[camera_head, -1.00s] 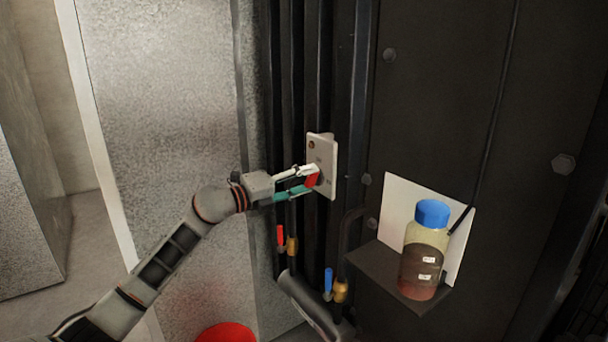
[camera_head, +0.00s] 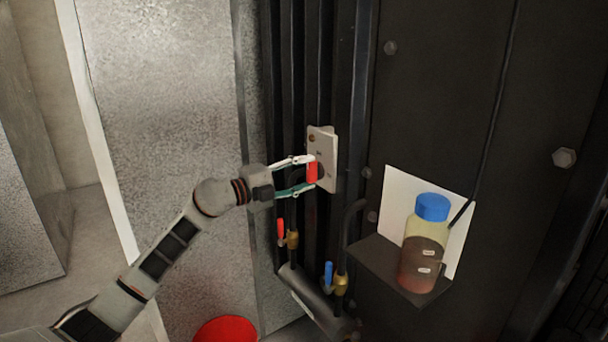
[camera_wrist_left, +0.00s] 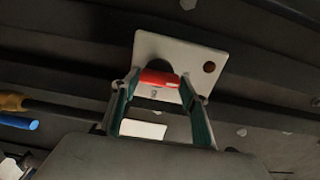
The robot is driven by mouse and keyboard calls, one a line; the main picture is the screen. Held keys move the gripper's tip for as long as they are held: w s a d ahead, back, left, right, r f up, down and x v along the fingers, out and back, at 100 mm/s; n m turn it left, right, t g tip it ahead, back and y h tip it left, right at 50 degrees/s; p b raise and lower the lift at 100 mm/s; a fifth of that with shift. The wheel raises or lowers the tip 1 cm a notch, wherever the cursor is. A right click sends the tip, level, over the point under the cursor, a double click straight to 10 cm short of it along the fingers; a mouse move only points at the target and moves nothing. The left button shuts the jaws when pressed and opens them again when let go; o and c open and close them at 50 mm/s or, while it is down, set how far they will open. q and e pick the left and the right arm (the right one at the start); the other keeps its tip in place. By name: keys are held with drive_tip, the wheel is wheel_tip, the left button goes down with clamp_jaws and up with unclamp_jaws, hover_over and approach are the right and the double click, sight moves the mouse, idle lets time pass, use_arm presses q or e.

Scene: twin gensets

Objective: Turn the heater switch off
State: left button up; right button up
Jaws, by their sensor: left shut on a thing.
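The heater switch is a white plate (camera_head: 327,150) with a red handle (camera_head: 312,171), mounted on dark vertical bars. The handle stands about upright in the head view. My left gripper (camera_head: 311,174) is shut on the red handle, one finger above and one below. In the left wrist view the red handle (camera_wrist_left: 160,79) lies between the fingertips of my left gripper (camera_wrist_left: 161,86), in front of the white plate (camera_wrist_left: 180,50). A small brown round spot (camera_wrist_left: 209,67) shows near the plate's corner. The plate's markings are too small to read. My right gripper is not in view.
Below are a red-handled valve (camera_head: 281,231) and a blue-handled valve (camera_head: 328,274) on a pipe. A blue-capped bottle (camera_head: 424,247) stands on a dark shelf (camera_head: 375,254) at the right. A red round object (camera_head: 226,330) is at the bottom.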

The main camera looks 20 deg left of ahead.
use_arm(q)
drive_tip(key=o, duration=1.1)
drive_tip(key=v, duration=1.2)
drive_tip(key=s+d+f+n+t+y, duration=0.15)
drive_tip(key=s+f+n, duration=0.35)
drive_tip(key=f, duration=0.5)
drive_tip(key=s+d+f+n+y, duration=0.1)
drive_tip(key=s+f+n+y, duration=0.25)
drive_tip(key=f+n, duration=0.45)
drive_tip(key=s+d+f+n+t+y, duration=0.1)
drive_tip(key=s+d+f+n+y, duration=0.15)
drive_tip(key=s+f, duration=0.65)
drive_tip(key=s+d+f+n+g, duration=0.1)
drive_tip(key=s+f+n+g, duration=0.2)
drive_tip(key=s+f, duration=0.5)
drive_tip(key=s+d+f+n+g+y, duration=0.1)
drive_tip(key=s+d+f+n+g, duration=0.1)
drive_tip(key=s+f, duration=0.6)
wheel_tip(320, 180, down, 6)
drive_tip(key=shift+d+r+n+g, duration=0.1)
drive_tip(key=shift+d+n+g, duration=0.15)
drive_tip(key=shift+n+g, duration=0.3)
